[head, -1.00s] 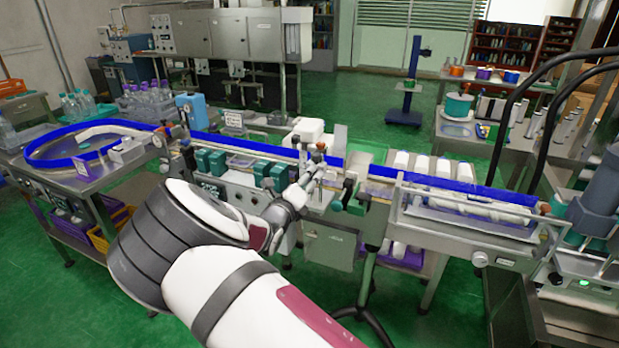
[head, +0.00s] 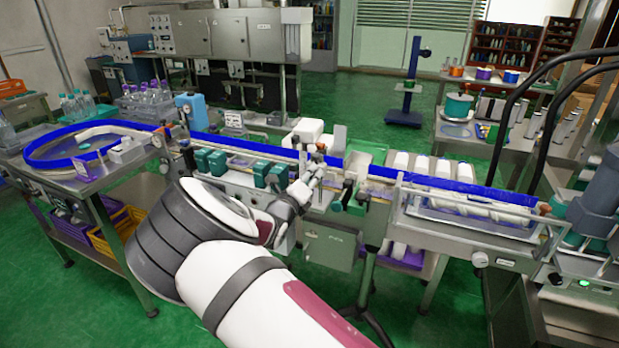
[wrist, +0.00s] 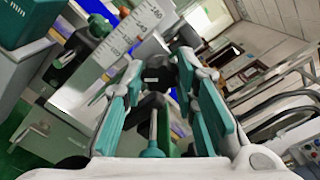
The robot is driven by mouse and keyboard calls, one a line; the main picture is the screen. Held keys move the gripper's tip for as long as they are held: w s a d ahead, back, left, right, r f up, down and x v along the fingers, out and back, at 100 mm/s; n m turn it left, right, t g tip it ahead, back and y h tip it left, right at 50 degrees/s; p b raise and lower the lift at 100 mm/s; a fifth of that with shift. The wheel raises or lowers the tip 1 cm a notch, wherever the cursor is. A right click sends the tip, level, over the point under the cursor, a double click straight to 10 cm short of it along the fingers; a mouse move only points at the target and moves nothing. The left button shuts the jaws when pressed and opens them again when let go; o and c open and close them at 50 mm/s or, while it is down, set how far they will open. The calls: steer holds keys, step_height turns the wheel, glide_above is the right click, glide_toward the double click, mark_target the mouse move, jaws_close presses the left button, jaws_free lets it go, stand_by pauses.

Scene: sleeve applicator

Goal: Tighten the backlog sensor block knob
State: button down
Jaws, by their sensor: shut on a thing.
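My gripper (head: 316,166) reaches to the middle of the conveyor line in the head view, at a small block beside the rail. In the wrist view, my gripper (wrist: 160,84) has its teal-padded fingers on either side of a dark knob (wrist: 157,74) and is shut on it. Below the knob, a dark part and a teal rod show between the fingers. A white ruler scale (wrist: 124,46) stands just left of the fingers. In the head view the knob is too small and too covered by my gripper to make out.
The conveyor's blue rail (head: 262,147) runs behind my gripper. Teal blocks (head: 268,175) sit along the line to the left. A clear-covered roller section (head: 468,207) lies to the right. A blue ring turntable (head: 90,160) stands far left. Green floor is open behind the line.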

steer(key=shift+m, duration=0.3)
steer(key=m+p, duration=0.3)
steer(key=m, duration=1.7)
steer(key=shift+m, duration=0.4)
steer(key=m, duration=0.6)
steer(key=shift+m, duration=0.3)
steer(key=c, duration=1.3)
jaws_free()
